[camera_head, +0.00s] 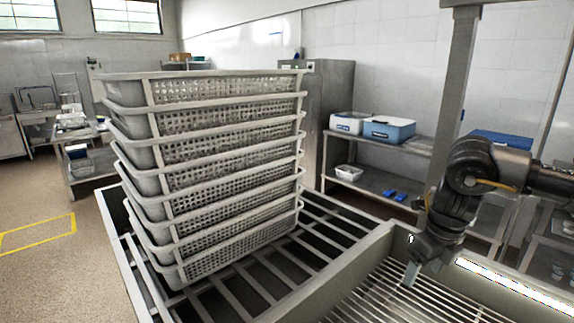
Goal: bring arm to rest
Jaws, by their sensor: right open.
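A tall stack of several grey perforated baskets (225,91) stands on a slatted metal rack (322,238), left of the middle in the head view. My right arm comes in from the right edge. My right gripper (411,274) hangs at its lower end, pointing down over the wire-grid basin at the lower right. It is open, with nothing seen between its fingers, and it is well apart from the baskets. The fingertips are small in the picture. My left gripper is out of view.
A metal divider (352,268) separates the slatted rack from the basin with the wire grid (372,295). A metal post (455,90) rises behind my right arm. A shelf at the back holds a blue bin (389,130) and a white bin (348,122). Floor is open at left.

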